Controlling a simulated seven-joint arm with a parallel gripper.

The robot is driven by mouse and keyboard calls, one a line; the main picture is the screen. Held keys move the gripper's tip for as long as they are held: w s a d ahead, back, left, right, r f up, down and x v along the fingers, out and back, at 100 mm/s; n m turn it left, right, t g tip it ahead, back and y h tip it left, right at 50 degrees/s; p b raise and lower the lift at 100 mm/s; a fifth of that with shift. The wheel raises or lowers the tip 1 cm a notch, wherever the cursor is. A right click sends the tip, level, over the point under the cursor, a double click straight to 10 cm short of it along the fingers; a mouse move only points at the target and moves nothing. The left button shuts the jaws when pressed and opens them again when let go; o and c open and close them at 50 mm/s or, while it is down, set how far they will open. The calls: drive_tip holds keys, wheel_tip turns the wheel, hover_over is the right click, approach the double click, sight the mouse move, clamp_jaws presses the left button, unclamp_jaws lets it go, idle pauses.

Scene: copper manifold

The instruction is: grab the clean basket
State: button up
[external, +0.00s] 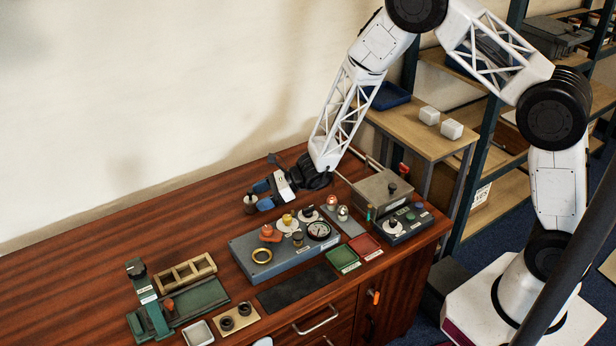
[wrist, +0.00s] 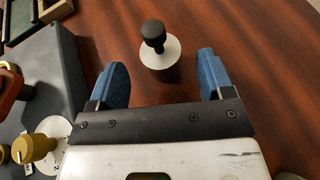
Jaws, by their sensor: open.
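I cannot make out anything that is clearly a basket. My gripper (external: 259,195) reaches low over the wooden table at the back, with its blue fingers open. In the wrist view its open fingers (wrist: 163,68) have nothing clamped between them. A dark-knobbed piece with a pale round disc (wrist: 160,54) stands just ahead of the fingers, about midway between them. The same piece shows in the external view (external: 250,204), just left of the fingertips. A green tray (external: 342,259) and a red tray (external: 364,246), both small, lie at the front right, away from my gripper.
A metal box (external: 381,190) is to the right. A green clamp fixture (external: 150,304) stands at front left. The table's back left is clear.

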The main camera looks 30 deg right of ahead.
sight(252, 199)
drive_tip(key=shift+x, duration=1.9)
drive_tip(key=shift+r, duration=0.1)
drive_tip(key=c, duration=1)
drive_tip(key=shift+r, duration=0.2)
drive_tip(key=shift+r, duration=4.85)
